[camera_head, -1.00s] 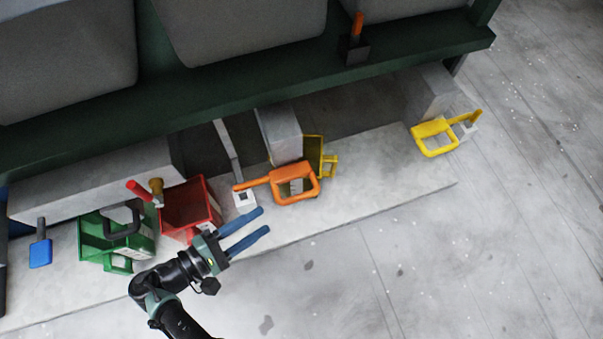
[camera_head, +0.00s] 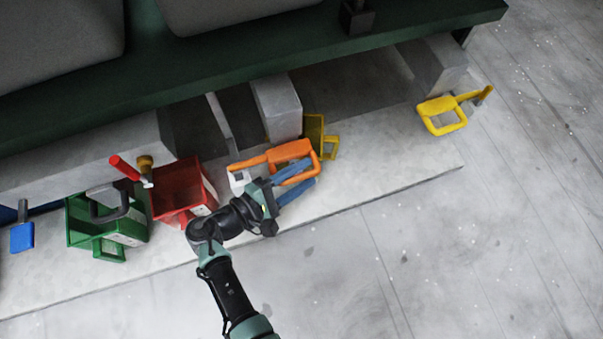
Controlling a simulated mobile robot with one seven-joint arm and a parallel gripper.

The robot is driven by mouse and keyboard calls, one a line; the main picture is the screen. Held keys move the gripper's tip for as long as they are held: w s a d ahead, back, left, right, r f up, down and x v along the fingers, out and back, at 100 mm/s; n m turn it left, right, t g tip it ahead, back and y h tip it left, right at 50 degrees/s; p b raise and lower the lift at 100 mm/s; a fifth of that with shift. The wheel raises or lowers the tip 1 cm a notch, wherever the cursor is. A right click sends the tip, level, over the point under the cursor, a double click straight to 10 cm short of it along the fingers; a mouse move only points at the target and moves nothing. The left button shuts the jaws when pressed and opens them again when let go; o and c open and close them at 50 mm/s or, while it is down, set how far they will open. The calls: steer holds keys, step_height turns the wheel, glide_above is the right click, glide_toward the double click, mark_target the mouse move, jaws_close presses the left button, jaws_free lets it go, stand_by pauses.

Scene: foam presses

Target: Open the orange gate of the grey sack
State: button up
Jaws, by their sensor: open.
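The orange gate (camera_head: 256,160) is a long bar ending in a squarish loop, at the middle of the pale ledge below the dark green beam. My gripper (camera_head: 312,173) is open, with two blue fingers pointing right over the loop. The fingers cover part of the loop; I cannot tell whether they touch it or lie around its bar. Two grey sack-like bodies, one at the upper left (camera_head: 55,40) and one at the top middle (camera_head: 235,12), sit above the beam. I cannot tell which belongs to the orange gate.
A red bin (camera_head: 180,190) and a green bin (camera_head: 135,228) stand left of my gripper. A blue paddle (camera_head: 22,238) is at far left. A yellow bin (camera_head: 314,130) is behind the loop; a yellow handle (camera_head: 436,105) is at right. The floor (camera_head: 450,260) in front is clear.

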jaws_close()
steer(key=shift+a, duration=0.1)
stand_by(1.2)
